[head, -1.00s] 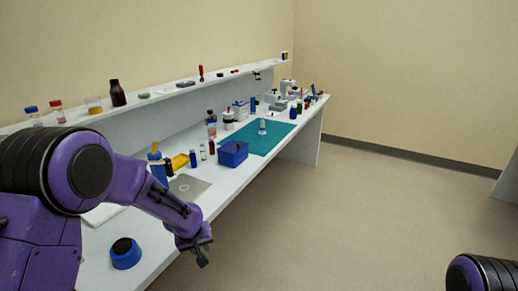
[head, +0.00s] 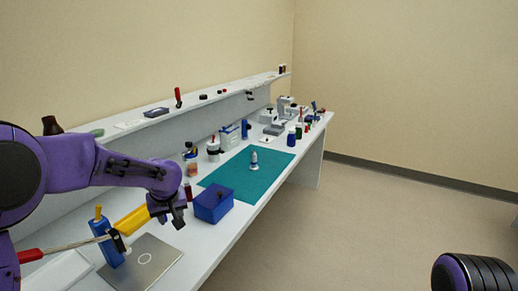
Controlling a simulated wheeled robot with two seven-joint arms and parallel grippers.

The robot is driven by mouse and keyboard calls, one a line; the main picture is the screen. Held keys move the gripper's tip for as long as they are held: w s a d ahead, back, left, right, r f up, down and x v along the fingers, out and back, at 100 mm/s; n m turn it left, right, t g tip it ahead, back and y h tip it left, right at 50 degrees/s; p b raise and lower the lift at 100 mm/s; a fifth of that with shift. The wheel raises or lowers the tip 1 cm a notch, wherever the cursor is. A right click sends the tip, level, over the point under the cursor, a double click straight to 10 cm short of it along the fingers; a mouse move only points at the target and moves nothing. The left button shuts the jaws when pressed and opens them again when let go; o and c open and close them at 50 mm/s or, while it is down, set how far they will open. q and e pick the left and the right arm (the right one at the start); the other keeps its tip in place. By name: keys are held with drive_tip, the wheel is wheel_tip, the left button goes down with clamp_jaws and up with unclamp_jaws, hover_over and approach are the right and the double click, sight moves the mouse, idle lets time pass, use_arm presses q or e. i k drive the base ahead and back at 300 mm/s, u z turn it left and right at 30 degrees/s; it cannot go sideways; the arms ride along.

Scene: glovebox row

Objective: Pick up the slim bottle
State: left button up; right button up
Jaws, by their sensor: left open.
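A slim pale bottle with a bluish-grey middle (head: 254,161) stands upright on the green mat (head: 236,185) on the bench. My left gripper (head: 177,218) is open and points down above the bench, to the left of the blue box and well short of the mat. Nothing shows between its fingers. A small dark red bottle (head: 188,191) stands just behind it, partly hidden by the wrist. My right gripper is out of view; only part of that arm shows at the lower right.
A blue box (head: 213,204) stands between my left gripper and the mat. A jar (head: 191,162) stands behind. The mat around the pale bottle is clear.

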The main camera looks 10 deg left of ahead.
sight(254, 167)
drive_tip(key=i, duration=1.5)
drive_tip(key=z, duration=0.45)
